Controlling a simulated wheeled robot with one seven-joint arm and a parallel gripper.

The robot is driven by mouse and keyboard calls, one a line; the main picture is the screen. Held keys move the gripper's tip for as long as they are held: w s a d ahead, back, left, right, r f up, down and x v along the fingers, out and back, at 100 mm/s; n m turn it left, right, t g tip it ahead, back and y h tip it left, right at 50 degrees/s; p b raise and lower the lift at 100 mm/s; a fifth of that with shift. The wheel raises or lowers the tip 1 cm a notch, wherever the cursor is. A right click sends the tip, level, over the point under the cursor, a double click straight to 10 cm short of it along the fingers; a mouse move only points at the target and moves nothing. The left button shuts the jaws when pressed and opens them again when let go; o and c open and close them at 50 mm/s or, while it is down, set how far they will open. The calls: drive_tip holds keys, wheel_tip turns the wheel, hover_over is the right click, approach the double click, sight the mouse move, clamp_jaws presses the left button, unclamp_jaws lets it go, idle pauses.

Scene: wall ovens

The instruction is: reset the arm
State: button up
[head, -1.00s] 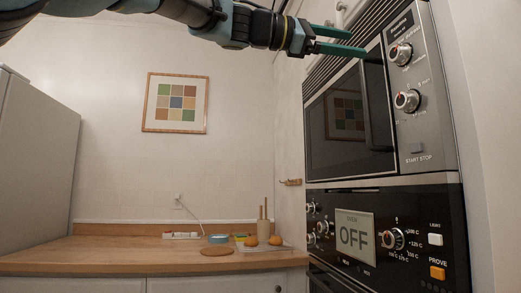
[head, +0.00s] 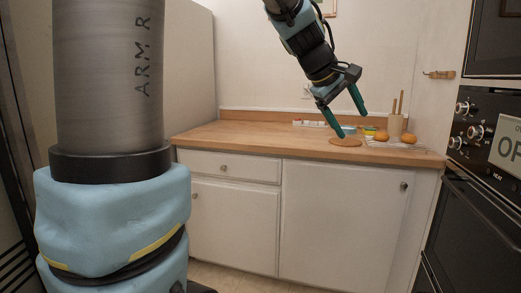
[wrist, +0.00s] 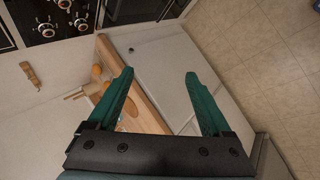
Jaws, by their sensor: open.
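My gripper (head: 352,124) is open and empty, with its two green fingers spread and pointing down in the head view. In the picture it overlaps the counter and a round wooden board; I cannot tell how far in front of them it is. In the wrist view my gripper (wrist: 159,72) has nothing between its fingers, and white cabinet doors (wrist: 165,65) show beyond them. A thick grey and blue link of my own arm fills the left of the head view.
The wooden counter (head: 240,134) holds a round board (head: 345,142), oranges (head: 409,138) and a beige cup with sticks (head: 395,125). Tiled floor (wrist: 240,50) is clear.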

drive_tip(key=s+a+f+m+y+p, duration=0.15)
drive_tip(key=a+f+y, duration=0.25)
drive_tip(key=a+f, duration=0.95)
drive_tip(key=s+a+f+m+g+y+p, duration=0.1)
drive_tip(key=s+a+f, duration=0.2)
drive_tip(key=a, duration=0.4)
drive_tip(key=s+a+f+m+g+y+p, duration=0.1)
drive_tip(key=s+a+f+m+y+p, duration=0.1)
drive_tip(key=s+a, duration=0.3)
drive_tip(key=a, duration=0.2)
drive_tip(key=shift+s+a+f, duration=0.3)
drive_tip(key=shift+a+f, duration=0.1)
drive_tip(key=shift+o, duration=0.4)
drive_tip(key=shift+m, duration=0.25)
